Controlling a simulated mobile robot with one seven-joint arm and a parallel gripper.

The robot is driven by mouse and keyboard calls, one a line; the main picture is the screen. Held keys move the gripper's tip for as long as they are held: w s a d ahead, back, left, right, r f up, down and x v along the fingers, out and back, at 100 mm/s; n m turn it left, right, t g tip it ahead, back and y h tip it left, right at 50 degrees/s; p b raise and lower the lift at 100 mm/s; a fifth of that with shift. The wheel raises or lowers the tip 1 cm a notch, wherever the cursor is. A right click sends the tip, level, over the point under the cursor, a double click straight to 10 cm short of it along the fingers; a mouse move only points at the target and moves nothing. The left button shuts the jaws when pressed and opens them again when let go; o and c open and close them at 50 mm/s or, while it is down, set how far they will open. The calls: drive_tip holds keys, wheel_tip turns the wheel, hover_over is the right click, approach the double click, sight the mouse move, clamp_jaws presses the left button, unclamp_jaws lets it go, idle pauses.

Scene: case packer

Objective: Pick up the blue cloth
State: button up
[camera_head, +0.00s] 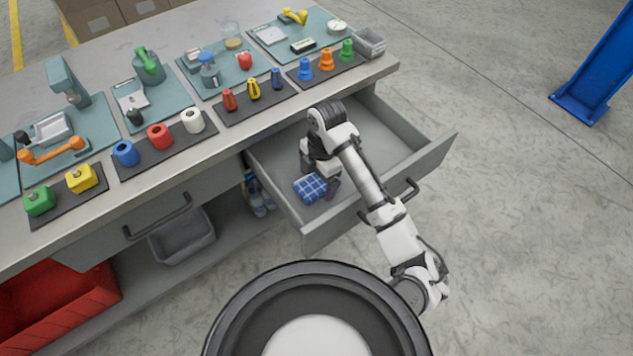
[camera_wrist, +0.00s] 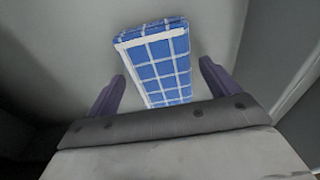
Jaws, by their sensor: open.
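The blue cloth (camera_head: 310,188) is folded, with a white grid pattern, and lies on the floor of the open drawer (camera_head: 430,160), near its front left corner. In the wrist view the cloth (camera_wrist: 163,60) lies ahead of and partly between the two fingers, its lower end hidden behind the gripper body. My gripper (camera_head: 318,185) reaches down into the drawer over the cloth. In the wrist view my gripper (camera_wrist: 160,88) is open, with a purple finger on each side of the cloth and a gap visible on both sides. I cannot tell how high the fingers are above the drawer floor.
The drawer walls stand close around my gripper, with the drawer handle (camera_head: 403,190) at the front. The workbench (camera_head: 225,140) above holds several coloured parts and tools on mats. A grey bin (camera_head: 183,238) and a red crate (camera_head: 60,300) sit below. The drawer's right part is empty.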

sight(317, 181)
drive_tip(key=c, duration=1.1)
drive_tip(key=shift+o, duration=0.2)
drive_tip(key=shift+r, duration=0.15)
wheel_tip(317, 181, up, 20)
drive_tip(key=o, duration=0.4)
drive_tip(key=c, duration=0.3)
